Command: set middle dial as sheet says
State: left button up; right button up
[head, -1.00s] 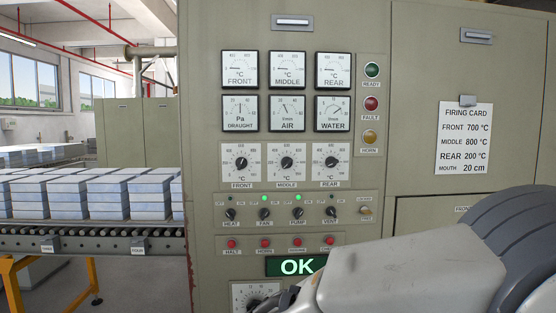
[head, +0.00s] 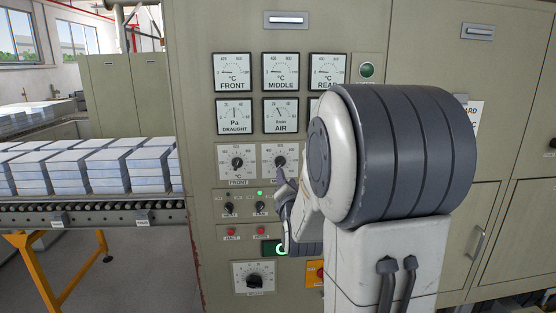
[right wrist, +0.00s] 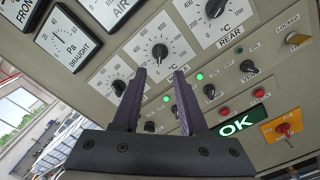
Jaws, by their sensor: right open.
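The middle dial (head: 280,162) is a black knob on a white scale plate, partly hidden by my right arm in the head view. It shows whole in the right wrist view (right wrist: 160,51), between and beyond the fingertips. Its exact setting is too small to read. My right gripper (right wrist: 158,80) is open and empty, apart from the dial; in the head view it (head: 282,183) is just below the dial. The firing card (head: 470,113) is mostly hidden behind my arm; the earlier head view appears to read MIDDLE 800 °C. My left gripper is out of view.
The front dial (right wrist: 118,88) is left of the middle dial, the rear dial (right wrist: 205,18) right. Switches with green lamps, red buttons and the lit OK display (right wrist: 237,124) lie below. A red switch on yellow (right wrist: 284,129) is lower right. Brick stacks (head: 118,165) stand left.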

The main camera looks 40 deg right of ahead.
aim_at(282, 164)
jog(key=p+x, duration=0.4)
jog(key=x, duration=0.5)
jog(key=shift+a, duration=0.1)
jog(key=shift+w+d+p, duration=0.3)
jog(key=shift+w+p, duration=0.15)
jog(key=shift+f, duration=0.1)
grip_shut()
